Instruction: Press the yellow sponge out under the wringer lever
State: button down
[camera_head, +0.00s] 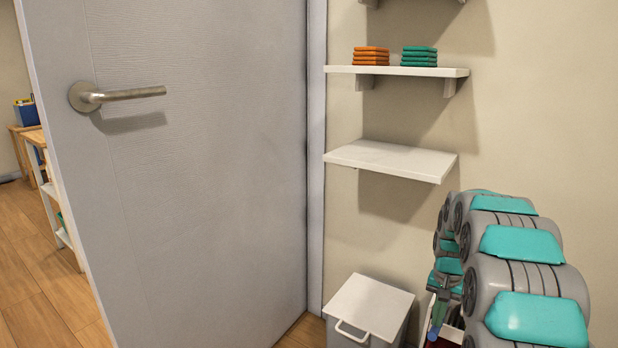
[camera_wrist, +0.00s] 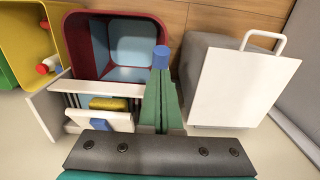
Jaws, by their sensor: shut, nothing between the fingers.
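The yellow sponge (camera_wrist: 108,103) lies in the white wringer (camera_wrist: 82,120), between its slats and a white plate, in the wrist view. A small blue block (camera_wrist: 100,125) is at that plate. My gripper (camera_wrist: 159,78) is shut, its green fingers pointing down to the right of the sponge, apart from it. A blue cylinder (camera_wrist: 161,55) shows just beyond the fingertips; it may be the lever's grip, and I cannot tell whether the fingers touch it. In the head view my gripper (camera_head: 437,308) is at the lower right; the sponge is hidden there.
A dark red bucket (camera_wrist: 77,50), pale blue inside, stands beside the wringer. A yellow bin (camera_wrist: 33,20) holds a red and white item. A lidded grey bin (camera_head: 368,308) stands right of my gripper in the wrist view. Wall shelves (camera_head: 392,158) and a grey door (camera_head: 200,180) are near.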

jog(key=shift+f, duration=0.85)
dwell(0.7)
jog(key=shift+r, duration=0.1)
dwell(0.4)
notch_tip(320, 180, up, 8)
jog(key=p, duration=0.2)
dwell(0.7)
